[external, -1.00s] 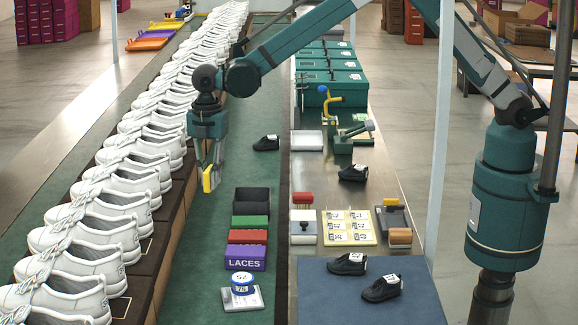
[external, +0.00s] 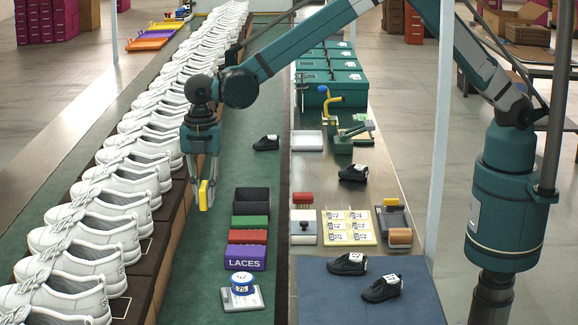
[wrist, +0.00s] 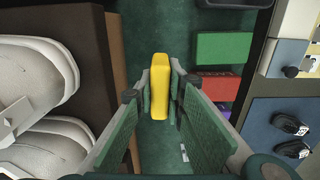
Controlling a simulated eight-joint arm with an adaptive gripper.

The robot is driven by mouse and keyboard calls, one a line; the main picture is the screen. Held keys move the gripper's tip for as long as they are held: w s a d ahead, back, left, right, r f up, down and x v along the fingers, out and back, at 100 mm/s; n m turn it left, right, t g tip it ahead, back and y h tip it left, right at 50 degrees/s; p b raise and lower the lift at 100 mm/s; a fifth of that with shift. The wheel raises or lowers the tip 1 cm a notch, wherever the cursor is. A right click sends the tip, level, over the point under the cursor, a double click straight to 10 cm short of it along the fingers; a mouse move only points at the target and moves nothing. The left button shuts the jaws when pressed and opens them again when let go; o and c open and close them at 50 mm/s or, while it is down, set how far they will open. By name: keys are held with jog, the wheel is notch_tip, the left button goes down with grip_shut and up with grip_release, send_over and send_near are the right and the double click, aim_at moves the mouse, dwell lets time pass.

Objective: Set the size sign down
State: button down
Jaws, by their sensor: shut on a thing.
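The yellow piece (external: 207,195), which I take to be the size sign, is in my gripper (external: 205,183). In the wrist view the yellow piece (wrist: 160,84) stands out as a narrow upright block between the two fingertips (wrist: 160,88). My gripper is shut on it and points down over the green strip (external: 205,260), beside the row of white shoes (external: 140,175). No lettering shows on the yellow piece from these views. I cannot tell how far its lower edge is above the green surface.
To the right stand the black, green (external: 250,222), red and purple LACES boxes (external: 245,258). A plate with a blue-white roll (external: 243,285) is nearer. A black shoe (external: 266,143) lies farther up. The green surface just below the gripper looks clear.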

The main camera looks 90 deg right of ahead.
jog(key=shift+a, duration=0.8)
jog(key=b, duration=0.1)
send_over(207, 241)
jog(key=shift+f, duration=3.1)
jog(key=shift+f, duration=0.1)
jog(key=shift+f+b, duration=0.3)
jog(key=shift+f, duration=1.5)
jog(key=shift+f, duration=0.1)
jog(key=c, duration=2.8)
grip_release()
jog(key=o, duration=0.4)
